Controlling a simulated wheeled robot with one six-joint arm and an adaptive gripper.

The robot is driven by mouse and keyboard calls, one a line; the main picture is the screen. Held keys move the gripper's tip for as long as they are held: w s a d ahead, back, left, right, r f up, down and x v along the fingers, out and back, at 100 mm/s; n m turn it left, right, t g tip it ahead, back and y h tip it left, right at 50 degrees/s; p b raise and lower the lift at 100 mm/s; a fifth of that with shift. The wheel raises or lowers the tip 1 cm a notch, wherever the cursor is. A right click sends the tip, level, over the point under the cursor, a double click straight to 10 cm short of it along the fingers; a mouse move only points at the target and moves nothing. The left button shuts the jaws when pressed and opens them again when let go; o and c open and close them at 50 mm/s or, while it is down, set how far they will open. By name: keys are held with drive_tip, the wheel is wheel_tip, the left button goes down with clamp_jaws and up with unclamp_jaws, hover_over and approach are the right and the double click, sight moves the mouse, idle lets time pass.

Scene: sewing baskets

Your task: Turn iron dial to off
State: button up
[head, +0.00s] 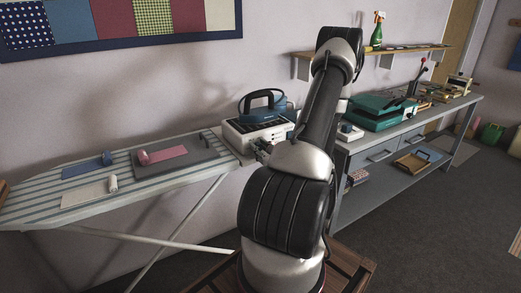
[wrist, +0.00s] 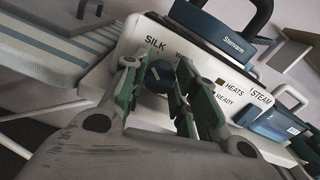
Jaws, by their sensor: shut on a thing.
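The steam iron (head: 262,104), blue with a black handle, rests on its white station (head: 238,138) at the right end of the ironing board. In the wrist view the iron (wrist: 222,35) sits above the station's white front panel (wrist: 118,62). The dark blue dial (wrist: 161,72) is on that panel, right of the word SILK; another label is partly hidden behind the fingers. My gripper (wrist: 158,84) is shut on the dial, one finger on each side. The dial's pointer cannot be made out. In the head view my arm hides most of the gripper and the dial.
HEATS, READY and STEAM labels and a blue water tank (wrist: 272,128) are right of the dial. The striped ironing board (head: 30,208) holds a grey mat (head: 195,164) and cloth rolls. A grey bench (head: 385,140) with a teal machine (head: 380,112) stands to the right.

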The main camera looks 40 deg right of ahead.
drive_tip(key=shift+n, duration=0.7)
drive_tip(key=o, duration=1)
drive_tip(key=shift+s, duration=0.15)
drive_tip(key=shift+v, duration=5.9)
